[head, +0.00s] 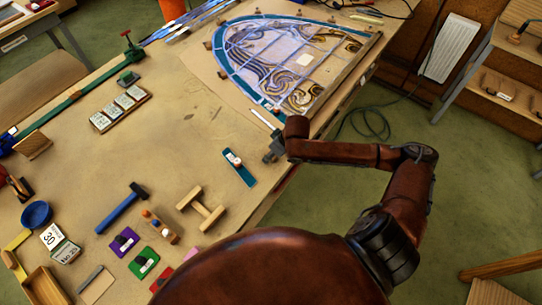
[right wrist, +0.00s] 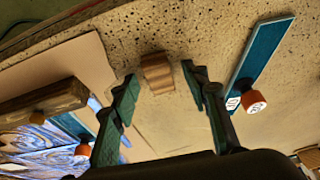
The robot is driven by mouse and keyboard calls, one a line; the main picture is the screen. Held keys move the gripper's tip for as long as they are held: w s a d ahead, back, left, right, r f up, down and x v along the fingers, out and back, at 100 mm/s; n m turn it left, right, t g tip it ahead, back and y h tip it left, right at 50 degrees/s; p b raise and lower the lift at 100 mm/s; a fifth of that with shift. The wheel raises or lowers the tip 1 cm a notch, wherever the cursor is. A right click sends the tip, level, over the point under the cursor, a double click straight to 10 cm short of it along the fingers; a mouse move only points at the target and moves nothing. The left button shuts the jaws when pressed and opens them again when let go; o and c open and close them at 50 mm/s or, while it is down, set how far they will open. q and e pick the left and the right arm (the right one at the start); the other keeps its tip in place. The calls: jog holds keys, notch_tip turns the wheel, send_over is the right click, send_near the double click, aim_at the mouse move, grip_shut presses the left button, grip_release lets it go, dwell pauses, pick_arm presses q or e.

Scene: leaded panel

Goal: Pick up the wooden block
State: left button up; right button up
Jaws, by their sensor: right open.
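In the right wrist view a small wooden block (right wrist: 157,73) with light and brown stripes lies on the speckled tabletop, between and just beyond my fingertips. My right gripper (right wrist: 161,86) is open, with one dark green finger on either side of the view and nothing held. I cannot tell whether the fingertips touch the block. In the head view my right gripper (head: 274,151) is over the table's right edge area, below the leaded panel (head: 290,60). The block is not clearly seen there, likely hidden by my gripper. My left gripper is not in view.
A teal strip with a knob (head: 238,167) lies left of my right gripper. A wooden H-shaped piece (head: 202,209), a blue-handled hammer (head: 122,207) and coloured squares (head: 143,263) lie nearer. A wooden bar (right wrist: 40,103) shows in the wrist view. The table's middle is mostly clear.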

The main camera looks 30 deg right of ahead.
jog(key=c, duration=1)
jog(key=shift+o, duration=0.2)
jog(key=shift+r, duration=0.1)
